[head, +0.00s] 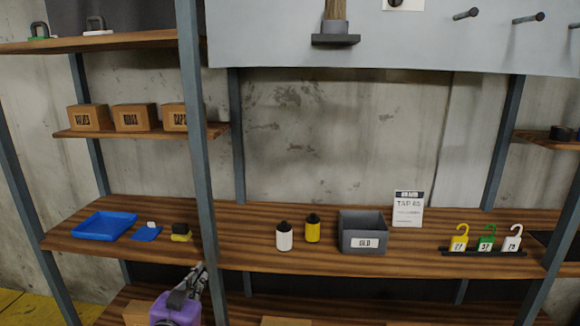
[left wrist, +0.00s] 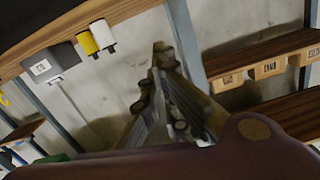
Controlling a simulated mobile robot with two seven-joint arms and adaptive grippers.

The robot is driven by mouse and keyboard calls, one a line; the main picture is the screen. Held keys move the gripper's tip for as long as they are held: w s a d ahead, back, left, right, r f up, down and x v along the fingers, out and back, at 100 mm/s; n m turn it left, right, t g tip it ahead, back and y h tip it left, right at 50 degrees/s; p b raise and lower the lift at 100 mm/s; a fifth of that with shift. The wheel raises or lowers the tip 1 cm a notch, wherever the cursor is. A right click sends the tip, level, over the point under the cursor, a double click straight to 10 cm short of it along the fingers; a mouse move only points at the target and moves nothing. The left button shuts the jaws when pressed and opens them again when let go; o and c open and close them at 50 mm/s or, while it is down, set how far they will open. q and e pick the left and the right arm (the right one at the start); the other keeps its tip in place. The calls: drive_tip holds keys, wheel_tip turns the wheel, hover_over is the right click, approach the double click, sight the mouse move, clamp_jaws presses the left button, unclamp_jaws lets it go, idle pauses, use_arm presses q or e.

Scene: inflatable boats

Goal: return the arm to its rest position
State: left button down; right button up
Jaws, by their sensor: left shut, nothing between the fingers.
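My left gripper (head: 199,270) shows at the bottom of the head view, in front of the shelf post. It is shut with nothing between its fingers, and its fingertips point up. The left wrist view shows its fingers closed together (left wrist: 163,62), with the shelf unit and wall behind them, seen upside down. It appears clear of the shelf goods. My right gripper is in neither view.
The middle shelf (head: 300,258) holds a blue tray (head: 77,226), white bottle (head: 284,237), yellow bottle (head: 313,230), grey OLD bin (head: 363,240) and hooked tags (head: 487,238). A steel post (head: 197,130) stands close by the left gripper. Cardboard boxes (head: 132,118) sit above.

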use_arm(q)
drive_tip(key=s+d+f+n+g, duration=0.1)
drive_tip(key=s+f+g, duration=0.3)
drive_tip(key=s+f, duration=1.2)
drive_tip(key=s+d+f+n+g, duration=0.1)
drive_tip(key=s+f+g, duration=0.3)
drive_tip(key=s+f, duration=1.1)
drive_tip(key=s+d, duration=0.1)
drive_tip(key=s, duration=0.6)
drive_tip(key=shift+s+f+y, duration=0.25)
drive_tip(key=shift+f+y, duration=0.1)
drive_tip(key=shift+y, duration=0.05)
